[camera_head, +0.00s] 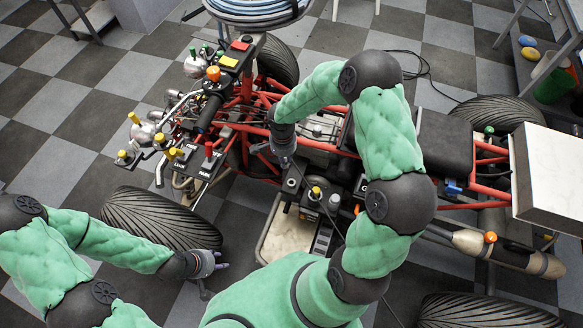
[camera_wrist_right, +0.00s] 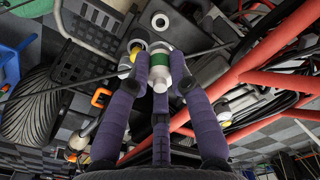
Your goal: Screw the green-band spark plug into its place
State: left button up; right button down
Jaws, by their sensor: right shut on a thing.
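The green-band spark plug (camera_wrist_right: 158,61), white with a green band, is between the purple fingers of my right gripper (camera_wrist_right: 162,82) in the right wrist view. That gripper is shut on it. In the head view my right gripper (camera_head: 285,158) is over the stripped quad's engine area, and the plug cannot be made out there. A round socket-like fitting (camera_wrist_right: 160,21) lies just beyond the plug in the wrist view; a similar one (camera_head: 291,184) shows in the head view. My left gripper (camera_head: 213,268) is beside the front wheel, fingers spread and apparently empty.
A yellow-topped part (camera_head: 316,192) and a grey cylinder (camera_head: 335,201) stand close to the right gripper. Red frame tubes (camera_wrist_right: 275,45) run close on the right in the wrist view. A pale tray (camera_head: 275,243) lies below, and the front wheel (camera_head: 150,220) is at left.

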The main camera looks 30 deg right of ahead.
notch_tip(320, 180, down, 6)
jog(key=d+m+b, duration=0.1)
jog(key=d+m, duration=0.1)
jog(key=m, duration=0.3)
jog(key=shift+s+d+r+m+b, duration=0.2)
jog(key=shift+s+d+m+b, duration=0.1)
jog(key=shift+m+b, duration=0.1)
jog(key=shift+w+n, duration=0.1)
jog(key=shift+n, duration=0.2)
notch_tip(320, 180, down, 6)
jog(key=b, duration=0.6)
jog(key=shift+r, duration=0.1)
jog(key=shift+b, duration=0.65)
dwell(0.4)
jog(key=shift+f, duration=1.85)
dwell(0.6)
